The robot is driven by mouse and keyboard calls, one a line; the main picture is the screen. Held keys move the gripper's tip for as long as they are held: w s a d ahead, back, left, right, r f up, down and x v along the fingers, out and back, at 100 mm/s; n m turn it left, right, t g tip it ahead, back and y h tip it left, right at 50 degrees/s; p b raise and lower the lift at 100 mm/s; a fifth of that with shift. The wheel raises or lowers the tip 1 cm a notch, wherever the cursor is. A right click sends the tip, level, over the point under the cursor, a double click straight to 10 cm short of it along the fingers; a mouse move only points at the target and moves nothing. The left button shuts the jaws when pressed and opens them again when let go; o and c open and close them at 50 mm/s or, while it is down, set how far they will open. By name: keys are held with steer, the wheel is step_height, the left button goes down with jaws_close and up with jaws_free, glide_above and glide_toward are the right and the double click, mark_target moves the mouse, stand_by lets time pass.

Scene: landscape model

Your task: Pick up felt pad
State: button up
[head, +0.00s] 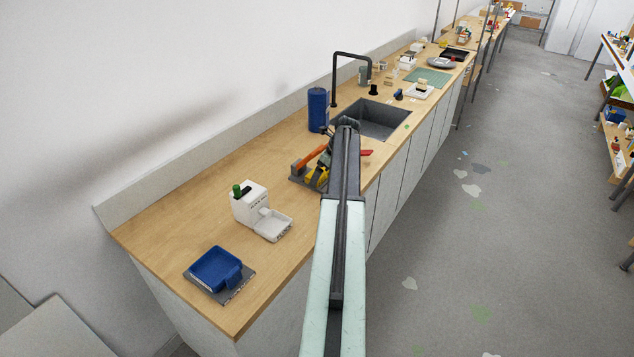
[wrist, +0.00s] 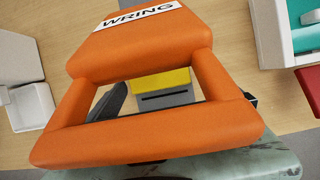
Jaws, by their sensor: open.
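I cannot make out a felt pad for certain. A flat grey sheet (head: 238,295) shows under the blue tray (head: 215,268) at the near end of the counter in the head view. In the wrist view, an orange frame-shaped handle (wrist: 150,145) with a label reading WRING fills the middle. A yellow-topped grey block (wrist: 165,98) with a dark slot shows through its opening. My gripper (wrist: 180,100) is open, with a dark finger showing within the orange frame; the other is mostly hidden.
On the counter (head: 165,215), a white device (head: 250,203) stands near the blue tray. An orange bar (head: 310,158) lies beside my arm. A blue cylinder (head: 318,110) stands by the sink (head: 380,118). Open floor (head: 480,230) lies right of the counter.

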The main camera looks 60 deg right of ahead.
steer(key=shift+r, duration=0.1)
steer(key=c, duration=1.3)
steer(key=shift+s+r+p, duration=0.1)
steer(key=shift+r+p, duration=0.3)
steer(key=shift+p, duration=0.05)
steer(key=s, duration=1.8)
steer(key=shift+w+a+f, duration=0.1)
steer(key=shift+f, duration=0.05)
